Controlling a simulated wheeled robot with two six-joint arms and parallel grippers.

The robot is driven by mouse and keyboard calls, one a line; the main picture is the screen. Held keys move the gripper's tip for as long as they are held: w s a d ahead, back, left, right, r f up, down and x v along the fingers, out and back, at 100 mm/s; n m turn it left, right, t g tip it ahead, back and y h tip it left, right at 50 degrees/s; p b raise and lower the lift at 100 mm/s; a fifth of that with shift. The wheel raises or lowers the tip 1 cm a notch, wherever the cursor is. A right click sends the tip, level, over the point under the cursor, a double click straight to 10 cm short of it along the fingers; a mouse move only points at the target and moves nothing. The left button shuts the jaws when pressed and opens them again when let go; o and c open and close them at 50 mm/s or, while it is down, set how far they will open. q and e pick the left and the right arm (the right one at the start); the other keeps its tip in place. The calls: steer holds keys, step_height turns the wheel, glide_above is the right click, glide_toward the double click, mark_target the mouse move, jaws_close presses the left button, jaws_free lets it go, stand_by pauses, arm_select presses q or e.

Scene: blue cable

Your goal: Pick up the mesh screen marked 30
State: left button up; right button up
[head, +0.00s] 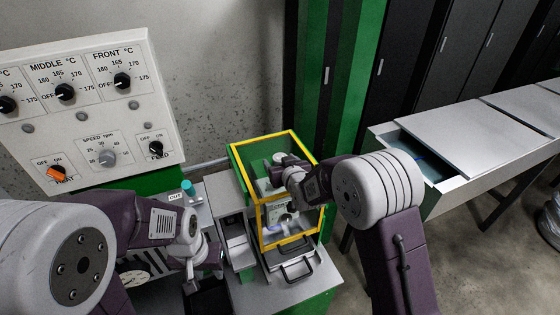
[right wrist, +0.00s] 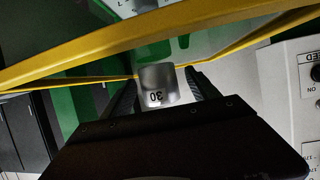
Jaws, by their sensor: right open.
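A grey metal tab marked 30 (right wrist: 157,85) shows in the right wrist view, its number upside down. My right gripper (right wrist: 160,92) is open, with one dark finger on each side of the tab; I cannot tell whether either touches it. Any mesh below the tab is hidden. In the head view my right gripper (head: 274,178) reaches into a yellow-edged box with green walls (head: 262,222), and I cannot make out the number there. My left gripper (head: 206,268) is low, left of the box, pointing down; its jaws are too small to read.
A control panel with knobs (head: 90,88) stands at the left. Black handles (head: 296,270) lie in front of the box. A teal-capped item (head: 188,188) stands near an OUT label (head: 175,197). A grey metal bench (head: 470,135) is at the right.

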steer(key=shift+w, duration=0.1)
steer(key=shift+s+r, duration=0.1)
steer(key=shift+s, duration=0.2)
steer(key=c, duration=1)
jaws_close()
steer(key=shift+w, duration=0.15)
